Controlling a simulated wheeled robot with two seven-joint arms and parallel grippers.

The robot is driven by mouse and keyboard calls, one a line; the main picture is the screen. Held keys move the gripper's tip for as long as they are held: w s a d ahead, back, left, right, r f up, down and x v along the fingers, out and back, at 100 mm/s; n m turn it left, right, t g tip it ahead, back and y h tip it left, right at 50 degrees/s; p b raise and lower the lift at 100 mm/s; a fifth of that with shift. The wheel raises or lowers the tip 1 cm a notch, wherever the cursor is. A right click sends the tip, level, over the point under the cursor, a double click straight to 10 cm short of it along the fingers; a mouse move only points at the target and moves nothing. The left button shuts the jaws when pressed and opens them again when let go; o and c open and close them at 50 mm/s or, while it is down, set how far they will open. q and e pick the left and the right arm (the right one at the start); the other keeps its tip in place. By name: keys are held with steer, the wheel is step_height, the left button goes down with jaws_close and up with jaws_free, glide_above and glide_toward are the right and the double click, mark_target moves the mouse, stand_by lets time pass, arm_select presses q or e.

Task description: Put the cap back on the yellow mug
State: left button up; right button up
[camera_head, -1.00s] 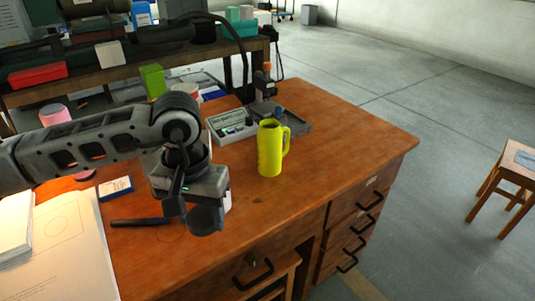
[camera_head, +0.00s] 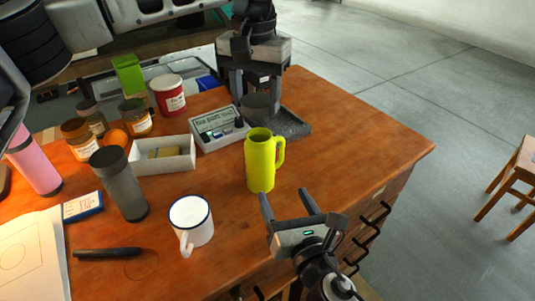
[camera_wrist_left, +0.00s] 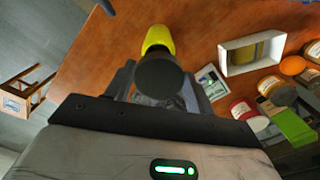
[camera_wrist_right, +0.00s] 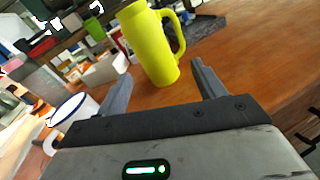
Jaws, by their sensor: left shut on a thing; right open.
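The yellow mug (camera_head: 259,165) stands upright on the wooden desk, with its handle to the right. It also shows in the left wrist view (camera_wrist_left: 158,38) and the right wrist view (camera_wrist_right: 150,45). My left gripper (camera_head: 257,92) points down beyond the mug, shut on the dark grey cap (camera_head: 258,105). The cap covers part of the mug in the left wrist view (camera_wrist_left: 160,76). The cap is apart from the mug in the head view. My right gripper (camera_head: 289,199) is open and empty, in front of the mug and a little to its right, its fingers pointing towards it.
A white enamel mug (camera_head: 191,222) and a dark grey tumbler (camera_head: 120,186) stand to the left. A small labelled device (camera_head: 217,130), a white box (camera_head: 160,158) and a dark tray (camera_head: 292,124) lie behind. Several jars crowd the back left. The desk right of the mug is clear.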

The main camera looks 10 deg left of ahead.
mark_target(259, 159)
arm_select(q)
steer(key=shift+w+d+r, duration=0.1)
steer(key=shift+w+r, duration=0.2)
steer(key=shift+w, duration=0.1)
arm_select(e)
steer(key=n, duration=0.1)
steer(key=a+n+y, duration=0.1)
steer(key=n, duration=0.1)
steer(key=shift+w+a+r, duration=0.2)
arm_select(q)
steer(key=shift+s, duration=0.1)
arm_select(e)
steer(key=shift+s, duration=0.1)
steer(key=x, duration=1.2)
steer(key=shift+f, duration=0.1)
steer(key=c, duration=1.1)
arm_select(q)
steer(key=shift+f, duration=2.5)
arm_select(e)
steer(key=shift+c, duration=0.2)
